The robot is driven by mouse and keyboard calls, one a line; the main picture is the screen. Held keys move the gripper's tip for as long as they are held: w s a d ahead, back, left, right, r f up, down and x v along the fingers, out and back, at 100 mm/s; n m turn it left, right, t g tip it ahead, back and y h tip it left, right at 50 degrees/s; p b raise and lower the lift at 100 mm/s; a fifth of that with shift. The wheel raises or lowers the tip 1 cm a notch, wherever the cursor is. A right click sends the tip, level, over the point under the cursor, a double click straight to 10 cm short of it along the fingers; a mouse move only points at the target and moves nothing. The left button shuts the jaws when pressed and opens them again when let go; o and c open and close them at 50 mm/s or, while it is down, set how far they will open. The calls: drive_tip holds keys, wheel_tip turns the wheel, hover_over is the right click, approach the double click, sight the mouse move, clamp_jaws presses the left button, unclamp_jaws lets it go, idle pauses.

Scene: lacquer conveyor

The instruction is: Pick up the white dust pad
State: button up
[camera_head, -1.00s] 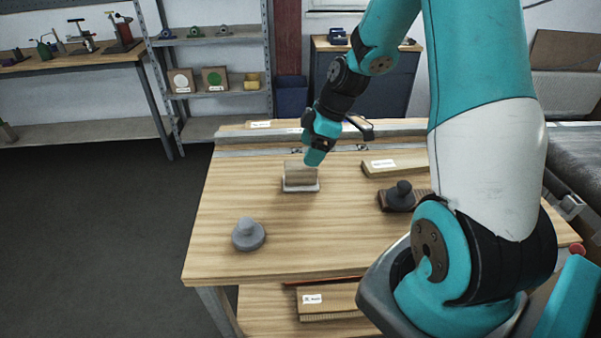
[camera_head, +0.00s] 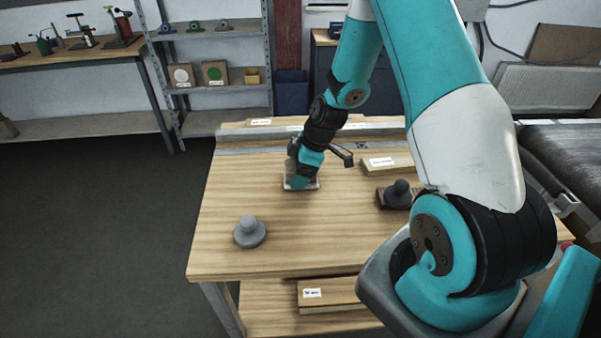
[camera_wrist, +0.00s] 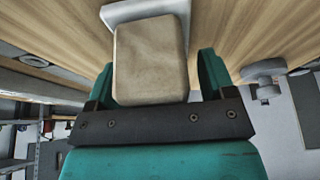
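The white dust pad has a thin white base (camera_head: 313,185) and a tan block-shaped grip. It sits flat on the wooden worktable, and my gripper (camera_head: 299,182) partly hides it. In the wrist view the tan block (camera_wrist: 150,62) stands between my gripper's two teal fingers (camera_wrist: 160,80), with the white base (camera_wrist: 146,10) at its far end. The fingers are open, one on each side of the block. A gap shows at the right finger; contact at the left finger is unclear.
A grey round knobbed pad (camera_head: 249,232) stands front left on the table (camera_head: 235,190). A dark knobbed pad (camera_head: 398,195) on a brown base is to the right, with a labelled wooden block (camera_head: 388,164) behind it. A metal rail (camera_head: 250,146) runs along the back edge.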

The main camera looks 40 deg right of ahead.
drive_tip(key=c, duration=1)
drive_tip(key=shift+o, duration=0.2)
wheel_tip(320, 180, up, 20)
drive_tip(key=b, duration=0.2)
